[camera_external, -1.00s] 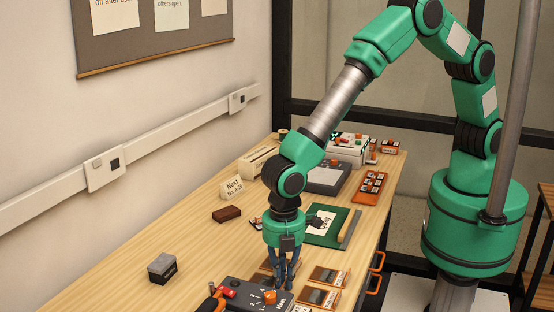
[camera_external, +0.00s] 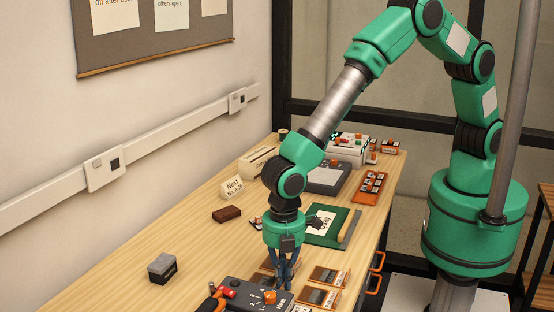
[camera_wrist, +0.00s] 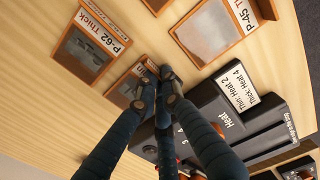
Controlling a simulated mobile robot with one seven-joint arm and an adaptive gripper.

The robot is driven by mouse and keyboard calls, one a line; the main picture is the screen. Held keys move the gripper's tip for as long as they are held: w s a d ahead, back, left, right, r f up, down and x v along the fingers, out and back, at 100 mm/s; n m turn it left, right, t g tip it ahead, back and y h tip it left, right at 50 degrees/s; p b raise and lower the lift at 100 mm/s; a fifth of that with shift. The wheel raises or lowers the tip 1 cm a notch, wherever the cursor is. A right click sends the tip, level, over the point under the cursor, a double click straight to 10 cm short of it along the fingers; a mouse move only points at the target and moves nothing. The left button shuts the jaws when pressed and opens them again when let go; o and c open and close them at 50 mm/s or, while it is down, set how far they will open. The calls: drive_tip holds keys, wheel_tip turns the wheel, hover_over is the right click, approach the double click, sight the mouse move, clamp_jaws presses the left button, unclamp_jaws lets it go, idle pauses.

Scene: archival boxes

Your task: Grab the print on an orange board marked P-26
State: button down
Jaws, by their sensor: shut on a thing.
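My gripper (camera_external: 283,283) points straight down at the near part of the table. In the wrist view its fingertips (camera_wrist: 158,76) are shut on the edge of a small print on an orange-brown board (camera_wrist: 124,90). The fingers cover most of that board's label, so I cannot read its mark. The board appears to lie flat on the table. A print on a board marked P-62 Thick (camera_wrist: 92,44) lies to its upper left in the wrist view. A board marked P-45 (camera_wrist: 212,28) lies to its upper right.
A dark heat control box (camera_external: 250,294) with an orange knob stands close beside my gripper; it also shows in the wrist view (camera_wrist: 208,104). Mounted prints (camera_external: 328,276) lie to the right. A dark grey block (camera_external: 162,268) sits left. The table's left middle is mostly clear.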

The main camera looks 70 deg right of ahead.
drive_tip(key=shift+r, duration=0.1)
drive_tip(key=shift+r, duration=0.45)
drive_tip(key=r, duration=0.1)
drive_tip(key=r+p, duration=0.1)
drive_tip(key=shift+s+d+r, duration=0.2)
drive_tip(key=shift+r, duration=0.15)
drive_tip(key=s+d+p, duration=0.1)
drive_tip(key=s+d, duration=0.2)
drive_tip(key=d, duration=0.1)
drive_tip(key=s+d+p, duration=0.1)
drive_tip(key=s+d, duration=0.2)
drive_tip(key=d, duration=0.1)
drive_tip(key=s+d+r+p, duration=0.1)
drive_tip(key=s+d, duration=0.2)
drive_tip(key=d, duration=0.1)
drive_tip(key=shift+s+r, duration=0.1)
drive_tip(key=shift+s, duration=0.3)
